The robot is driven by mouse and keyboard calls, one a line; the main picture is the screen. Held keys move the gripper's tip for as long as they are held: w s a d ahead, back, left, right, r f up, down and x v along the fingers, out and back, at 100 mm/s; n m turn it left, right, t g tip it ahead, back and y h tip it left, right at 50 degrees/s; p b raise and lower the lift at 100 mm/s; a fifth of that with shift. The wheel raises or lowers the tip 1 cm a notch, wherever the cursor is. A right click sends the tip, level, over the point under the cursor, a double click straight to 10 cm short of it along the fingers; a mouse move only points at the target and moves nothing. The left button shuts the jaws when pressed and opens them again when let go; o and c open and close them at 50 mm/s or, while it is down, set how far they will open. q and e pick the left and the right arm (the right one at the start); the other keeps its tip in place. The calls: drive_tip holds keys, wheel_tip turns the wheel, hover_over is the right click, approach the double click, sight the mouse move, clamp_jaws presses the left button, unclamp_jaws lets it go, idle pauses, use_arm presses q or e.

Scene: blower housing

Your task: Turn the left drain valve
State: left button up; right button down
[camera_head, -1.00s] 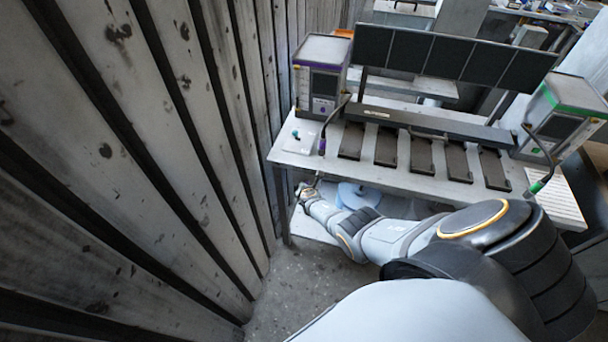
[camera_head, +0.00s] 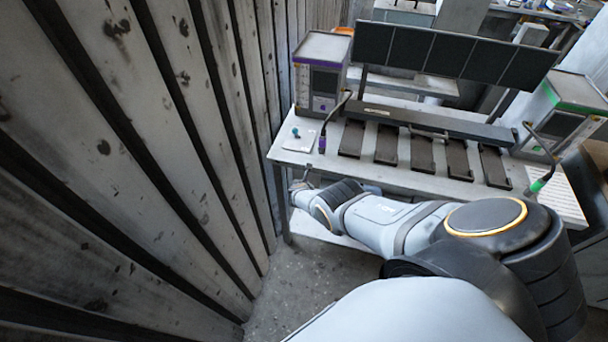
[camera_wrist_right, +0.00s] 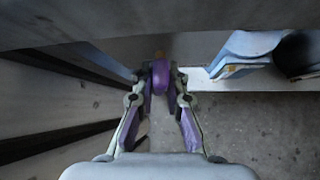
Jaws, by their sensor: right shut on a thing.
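In the right wrist view, a purple handle-like piece (camera_wrist_right: 161,76), which looks like the left drain valve, sits between the fingertips of my right gripper (camera_wrist_right: 160,84). The fingers are closed against its two sides. A small brownish bit shows just beyond it. In the head view, my right arm reaches in from the right to below the left end of the workbench. The gripper there is small and mostly hidden by the bench edge and my own arm, and the valve cannot be made out. My left gripper is in neither view.
The workbench (camera_head: 395,180) carries a purple-trimmed unit (camera_head: 320,75), a green-trimmed unit (camera_head: 562,115) and several dark trays. A ribbed wall (camera_head: 130,150) stands close on the left. In the wrist view, a blue-and-white object (camera_wrist_right: 240,58) lies right of the gripper on a pale shelf.

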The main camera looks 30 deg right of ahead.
drive_tip(key=shift+w+d+r, duration=0.1)
drive_tip(key=c, duration=1.4)
unclamp_jaws()
